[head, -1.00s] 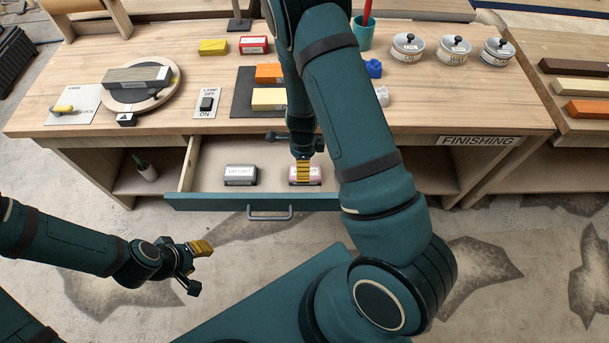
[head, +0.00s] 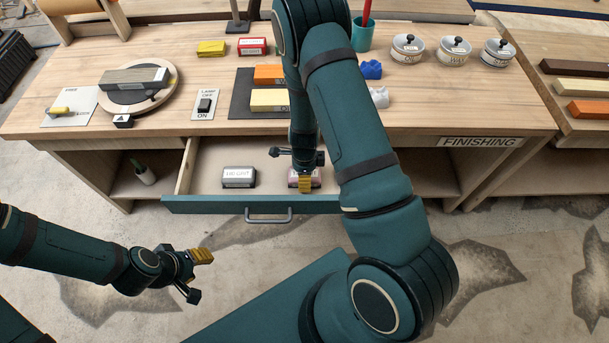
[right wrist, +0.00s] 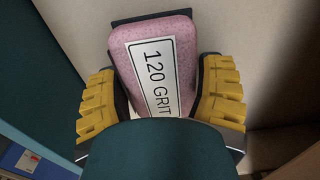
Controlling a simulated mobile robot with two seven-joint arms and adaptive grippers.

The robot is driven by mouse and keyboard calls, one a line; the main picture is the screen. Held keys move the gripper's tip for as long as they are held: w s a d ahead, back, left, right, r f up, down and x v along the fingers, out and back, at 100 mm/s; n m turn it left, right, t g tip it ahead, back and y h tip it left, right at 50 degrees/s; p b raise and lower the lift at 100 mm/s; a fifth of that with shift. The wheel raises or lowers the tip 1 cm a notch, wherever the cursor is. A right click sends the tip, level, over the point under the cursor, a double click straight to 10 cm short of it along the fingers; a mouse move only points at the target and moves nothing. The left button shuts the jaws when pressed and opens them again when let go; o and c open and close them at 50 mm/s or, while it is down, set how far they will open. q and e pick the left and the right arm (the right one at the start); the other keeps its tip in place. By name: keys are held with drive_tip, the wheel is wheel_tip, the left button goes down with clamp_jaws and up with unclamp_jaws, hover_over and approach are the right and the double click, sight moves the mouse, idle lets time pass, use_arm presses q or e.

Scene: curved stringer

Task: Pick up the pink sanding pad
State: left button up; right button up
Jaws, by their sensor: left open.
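The pink sanding pad (head: 316,177) lies in the open drawer, partly hidden by my right gripper (head: 304,183). In the right wrist view the pad (right wrist: 158,65) shows its label "120 GRIT" and sits slightly tilted in the picture. The yellow-padded fingers of my right gripper (right wrist: 160,100) stand on either side of it, very close to its sides. I cannot tell whether they touch it or leave a small gap. My left gripper (head: 198,272) is open and empty, in front of the drawer and low to the left.
A grey sanding pad (head: 239,177) lies in the drawer (head: 182,205) to the left of the pink one. The drawer walls and front surround the right gripper. The bench top (head: 60,122) above holds blocks, a lamp switch (head: 206,103) and lidded pots.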

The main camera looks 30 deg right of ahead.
drive_tip(key=shift+c, duration=0.8)
wheel_tip(320, 180, up, 10)
drive_tip(key=p, duration=0.2)
drive_tip(key=shift+p, duration=0.4)
